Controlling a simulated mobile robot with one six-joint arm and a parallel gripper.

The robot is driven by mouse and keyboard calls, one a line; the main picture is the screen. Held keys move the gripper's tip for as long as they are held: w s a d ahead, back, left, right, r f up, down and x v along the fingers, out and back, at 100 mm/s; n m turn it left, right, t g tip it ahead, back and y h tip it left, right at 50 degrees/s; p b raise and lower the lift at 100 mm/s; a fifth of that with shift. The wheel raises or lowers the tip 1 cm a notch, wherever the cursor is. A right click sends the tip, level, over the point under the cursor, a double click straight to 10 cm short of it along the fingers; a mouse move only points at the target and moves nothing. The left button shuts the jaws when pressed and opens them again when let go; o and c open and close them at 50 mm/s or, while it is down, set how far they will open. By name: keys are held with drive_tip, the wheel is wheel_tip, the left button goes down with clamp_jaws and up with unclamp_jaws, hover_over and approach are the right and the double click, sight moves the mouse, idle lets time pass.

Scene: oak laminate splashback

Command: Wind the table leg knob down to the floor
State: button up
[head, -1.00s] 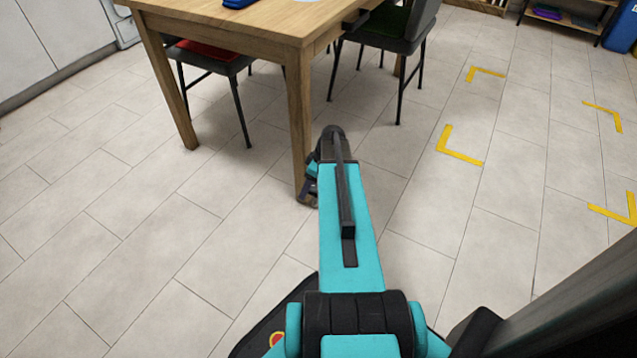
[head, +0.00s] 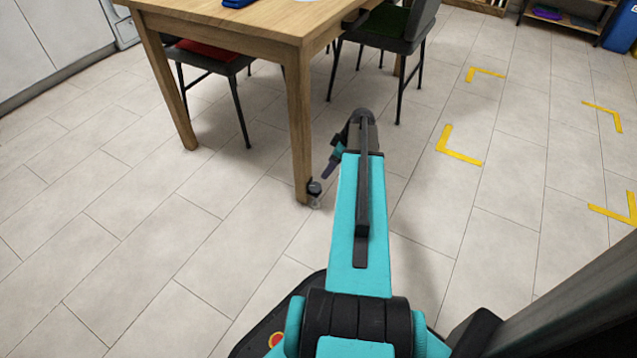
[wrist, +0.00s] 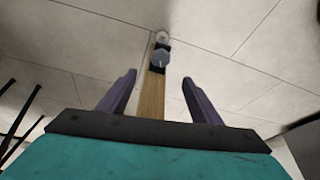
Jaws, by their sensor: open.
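The wooden table leg (head: 299,130) stands at the table's near corner. A small dark grey knob (head: 314,187) sits on a bracket at the right side of its lower end, above a pale foot (head: 315,202) at the floor. In the wrist view the knob (wrist: 161,58) is blue-grey and faceted, with the round pale foot (wrist: 162,37) beyond it. My gripper (wrist: 159,79) is open and empty, with the knob ahead of its fingertips, roughly centred between them. In the head view my gripper (head: 327,170) is just up and right of the knob, apart from it.
The table top (head: 235,20) overhangs the leg. A chair with a red seat (head: 208,58) and a dark chair (head: 400,35) stand close by. Yellow floor marks (head: 458,148) lie to the right. The tiled floor around the leg is otherwise clear.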

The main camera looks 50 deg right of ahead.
sight(315, 186)
drive_tip(key=b+x, duration=0.5)
drive_tip(key=x, duration=0.8)
drive_tip(key=shift+f, duration=0.1)
drive_tip(key=c, duration=1.1)
